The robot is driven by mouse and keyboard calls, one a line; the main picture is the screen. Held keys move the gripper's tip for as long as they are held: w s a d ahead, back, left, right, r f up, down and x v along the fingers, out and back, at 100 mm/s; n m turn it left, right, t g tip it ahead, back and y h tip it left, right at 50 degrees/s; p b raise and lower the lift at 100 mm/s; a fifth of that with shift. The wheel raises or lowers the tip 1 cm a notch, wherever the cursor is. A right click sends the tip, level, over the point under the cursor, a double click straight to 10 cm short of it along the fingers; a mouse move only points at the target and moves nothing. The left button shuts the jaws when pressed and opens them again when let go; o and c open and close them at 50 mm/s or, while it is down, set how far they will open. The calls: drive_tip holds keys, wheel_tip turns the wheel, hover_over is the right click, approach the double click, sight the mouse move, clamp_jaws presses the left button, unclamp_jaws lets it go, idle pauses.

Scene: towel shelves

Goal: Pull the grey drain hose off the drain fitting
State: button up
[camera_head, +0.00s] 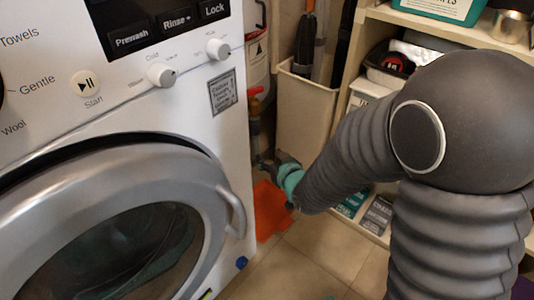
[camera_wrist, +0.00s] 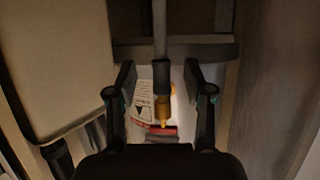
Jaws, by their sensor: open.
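In the wrist view the grey drain hose (camera_wrist: 160,32) runs down from the top and ends in a dark cuff (camera_wrist: 162,76). The cuff meets the brass-coloured drain fitting (camera_wrist: 162,110). My gripper (camera_wrist: 161,73) is open, with one finger to each side of the cuff and a visible gap on both sides. I cannot tell the depth between fingertips and cuff. In the head view my gripper (camera_head: 270,164) reaches into the gap right of the washing machine, below a red-orange valve (camera_head: 256,92). The hose's joint is hard to make out there.
The washing machine (camera_head: 228,140) stands close on the left, its round door (camera_head: 200,205) shut or nearly so. A beige bin (camera_head: 305,112) stands behind my gripper. Shelves (camera_head: 400,22) with boxes are on the right. An orange-red patch (camera_head: 271,210) lies on the tiled floor.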

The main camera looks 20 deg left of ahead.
sight(257, 146)
drive_tip(key=b+x, duration=0.1)
drive_tip(key=x, duration=1.2)
drive_tip(key=shift+w+a+f, duration=0.1)
drive_tip(key=shift+w+a, duration=0.05)
drive_tip(key=shift+a, duration=0.1)
clamp_jaws()
drive_tip(key=shift+f, duration=2.5)
drive_tip(key=shift+r, duration=0.15)
drive_tip(key=shift+r, duration=2.2)
